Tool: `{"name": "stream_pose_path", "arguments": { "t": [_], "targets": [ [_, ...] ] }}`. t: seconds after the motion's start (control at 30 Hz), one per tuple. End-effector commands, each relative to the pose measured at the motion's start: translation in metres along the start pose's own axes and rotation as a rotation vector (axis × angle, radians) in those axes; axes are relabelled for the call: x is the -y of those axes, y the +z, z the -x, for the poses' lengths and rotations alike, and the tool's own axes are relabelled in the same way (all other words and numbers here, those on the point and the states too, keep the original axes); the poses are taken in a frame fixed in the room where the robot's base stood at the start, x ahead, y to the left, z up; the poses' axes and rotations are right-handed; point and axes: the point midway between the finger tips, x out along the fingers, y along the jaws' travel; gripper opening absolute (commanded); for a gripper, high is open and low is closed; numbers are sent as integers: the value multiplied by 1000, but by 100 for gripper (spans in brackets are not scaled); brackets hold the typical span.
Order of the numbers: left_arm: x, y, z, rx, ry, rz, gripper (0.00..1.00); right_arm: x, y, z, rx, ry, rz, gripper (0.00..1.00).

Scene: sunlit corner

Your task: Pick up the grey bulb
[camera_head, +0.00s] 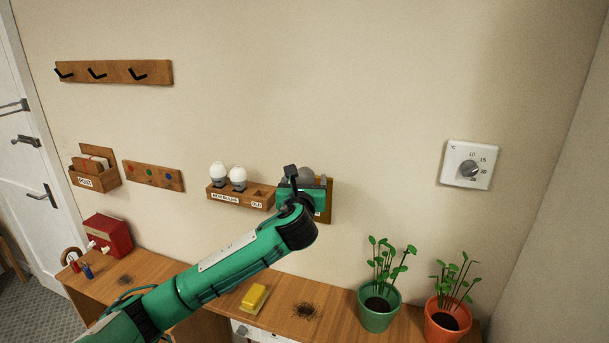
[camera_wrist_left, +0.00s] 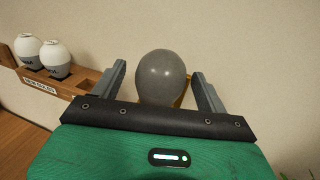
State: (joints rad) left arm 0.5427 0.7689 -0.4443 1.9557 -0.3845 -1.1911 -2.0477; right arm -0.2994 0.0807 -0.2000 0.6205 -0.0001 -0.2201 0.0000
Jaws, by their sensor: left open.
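The grey bulb (camera_wrist_left: 161,77) stands between the two fingers of my left gripper (camera_wrist_left: 165,85) in the left wrist view, with a gap on each side. The left gripper is open around the bulb. The bulb's lower part and whatever bears it are hidden, though a wooden wall plate (camera_head: 327,212) shows behind. My right gripper is not in view.
A wooden rack (camera_head: 222,200) labelled for new and old bulbs holds two white bulbs (camera_head: 237,177), just left of my gripper. Below is a desk (camera_head: 272,318) with a yellow sponge-like block (camera_head: 254,297) and two potted plants (camera_head: 379,310).

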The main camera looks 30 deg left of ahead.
Motion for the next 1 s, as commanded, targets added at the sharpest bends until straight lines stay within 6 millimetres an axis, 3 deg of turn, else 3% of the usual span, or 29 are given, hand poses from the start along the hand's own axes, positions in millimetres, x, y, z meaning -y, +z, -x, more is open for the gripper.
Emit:
{"name": "stream_pose_path", "arguments": {
  "t": [0.37,0.6,1.0],
  "targets": [
    [0,-1,-10,1,0,0,75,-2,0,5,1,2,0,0],
    [0,-1,-10,1,-1,0,28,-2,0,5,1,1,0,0],
    [0,3,-10,2,0,0,27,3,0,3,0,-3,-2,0]
  ]
}}
